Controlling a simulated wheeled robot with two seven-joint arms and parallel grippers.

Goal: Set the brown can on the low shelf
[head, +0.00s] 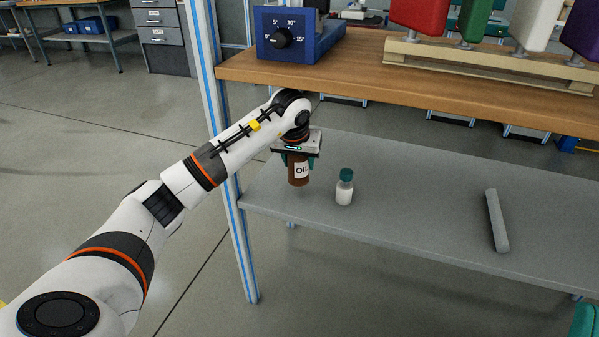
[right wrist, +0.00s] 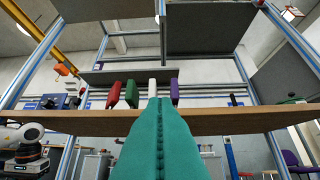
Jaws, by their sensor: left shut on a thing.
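The brown can (head: 298,174), with a white label reading "OIL", is upright over the left part of the grey low shelf (head: 410,205). My left gripper (head: 298,161) comes down from above and is shut around the can's upper part. The can's top is hidden by the gripper. I cannot tell whether the can's bottom touches the shelf or hangs just above it. My right gripper (right wrist: 160,135) shows its teal fingers pressed together in the right wrist view, with nothing visible between them. A teal part of it is at the head view's lower right corner.
A white bottle with a teal cap (head: 344,188) stands just right of the can. A grey bar (head: 497,220) lies farther right. The wooden upper shelf (head: 400,75) overhangs the back, and a blue-striped post (head: 232,200) stands at the left. Between bottle and bar the shelf is clear.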

